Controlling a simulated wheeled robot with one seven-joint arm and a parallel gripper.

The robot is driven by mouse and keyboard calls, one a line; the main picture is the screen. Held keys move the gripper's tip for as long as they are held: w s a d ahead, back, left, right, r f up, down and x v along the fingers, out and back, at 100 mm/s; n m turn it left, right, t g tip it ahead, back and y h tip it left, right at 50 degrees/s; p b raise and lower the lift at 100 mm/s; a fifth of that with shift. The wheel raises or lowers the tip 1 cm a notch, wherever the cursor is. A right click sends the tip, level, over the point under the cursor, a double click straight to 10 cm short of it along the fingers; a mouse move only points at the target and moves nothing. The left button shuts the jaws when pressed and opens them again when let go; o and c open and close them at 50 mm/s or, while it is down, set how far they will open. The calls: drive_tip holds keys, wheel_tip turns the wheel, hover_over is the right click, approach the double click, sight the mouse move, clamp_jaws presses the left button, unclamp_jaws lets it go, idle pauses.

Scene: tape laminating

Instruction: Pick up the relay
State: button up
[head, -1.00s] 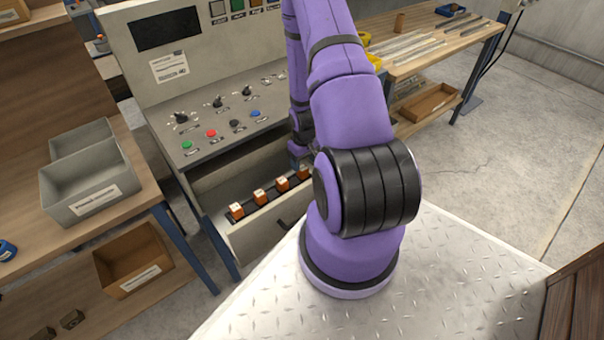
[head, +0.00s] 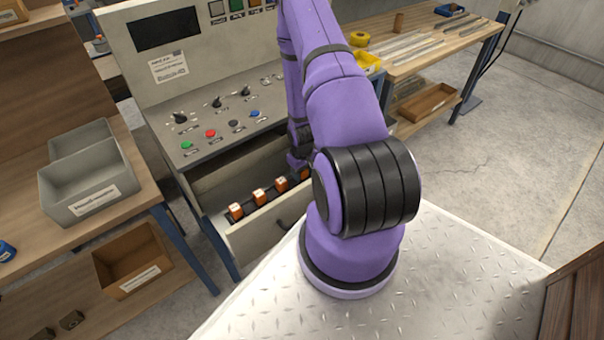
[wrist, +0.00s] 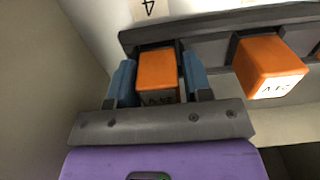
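An orange relay (wrist: 157,73) with a printed label sits at the end of a dark rail in the wrist view, below a tag marked 4. My gripper (wrist: 160,78) has its two blue fingers on either side of this relay. Narrow dark gaps seem to show between fingers and relay, so the gripper looks open around it. A second orange relay (wrist: 268,66) is seated to the right on the rail. In the head view, several orange relays (head: 258,197) stand in a row in the open drawer, and my arm mostly hides my gripper there.
The drawer (head: 262,236) is pulled out below a control panel (head: 222,120) with knobs and buttons. Its pale wall rises close to the left of my gripper in the wrist view. Grey bins (head: 85,205) stand on the left bench, away from the arm.

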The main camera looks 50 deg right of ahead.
drive_tip(key=c, duration=0.6)
drive_tip(key=shift+r, duration=0.15)
